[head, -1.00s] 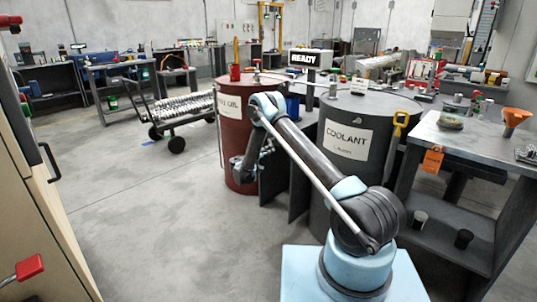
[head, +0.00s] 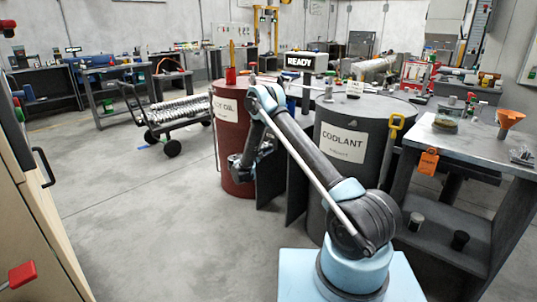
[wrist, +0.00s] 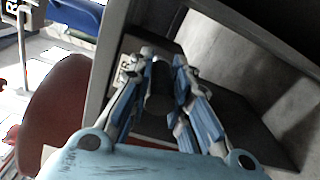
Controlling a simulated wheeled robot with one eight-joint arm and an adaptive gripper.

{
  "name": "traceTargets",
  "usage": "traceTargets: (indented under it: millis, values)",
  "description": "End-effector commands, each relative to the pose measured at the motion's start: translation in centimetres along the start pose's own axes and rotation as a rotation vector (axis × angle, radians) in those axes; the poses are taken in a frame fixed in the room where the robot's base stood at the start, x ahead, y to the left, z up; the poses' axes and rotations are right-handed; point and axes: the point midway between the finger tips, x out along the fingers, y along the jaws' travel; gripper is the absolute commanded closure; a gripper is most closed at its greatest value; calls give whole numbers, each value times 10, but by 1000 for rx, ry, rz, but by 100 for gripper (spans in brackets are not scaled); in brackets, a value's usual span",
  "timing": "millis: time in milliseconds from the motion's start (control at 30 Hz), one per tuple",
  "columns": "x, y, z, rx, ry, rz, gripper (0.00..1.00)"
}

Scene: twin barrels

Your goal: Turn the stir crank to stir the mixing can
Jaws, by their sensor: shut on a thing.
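My gripper (head: 240,178) hangs low in front of the red oil barrel (head: 226,122) in the head view, mostly hidden by my own wrist. In the wrist view, the two fingers of my gripper (wrist: 160,92) are closed about a dark piece (wrist: 157,100) between them. Most of that piece is hidden, and I cannot tell whether it is the stir crank. I cannot make out the stir crank or the mixing can for sure in either view. A dark grey panel (wrist: 232,105) lies just beyond the fingers, and the red barrel (wrist: 48,115) curves at the left.
The grey coolant barrel (head: 340,175) stands right of the red one, with a READY sign (head: 299,61) behind. A workbench (head: 480,143) stands at the right. A cabinet (head: 35,235) edges the left. The floor (head: 135,215) between is clear.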

Motion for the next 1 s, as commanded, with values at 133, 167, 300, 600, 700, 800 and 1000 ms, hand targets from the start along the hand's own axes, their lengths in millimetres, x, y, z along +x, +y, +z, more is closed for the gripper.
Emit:
traceTargets:
  millis: [133, 167, 300, 600, 700, 800, 1000]
  values:
    - [-3, 5, 1, -106, 1, 0, 100]
    - [-3, 6, 1, -124, 1, 0, 100]
    - [-3, 10, 1, -198, 1, 0, 100]
    - [-2, 14, 0, -276, 2, 2, 100]
    - [-2, 15, 0, -285, 2, 2, 100]
    - [-2, 15, 0, -287, 2, 3, 100]
    - [-2, 15, 0, -286, 2, 3, 100]
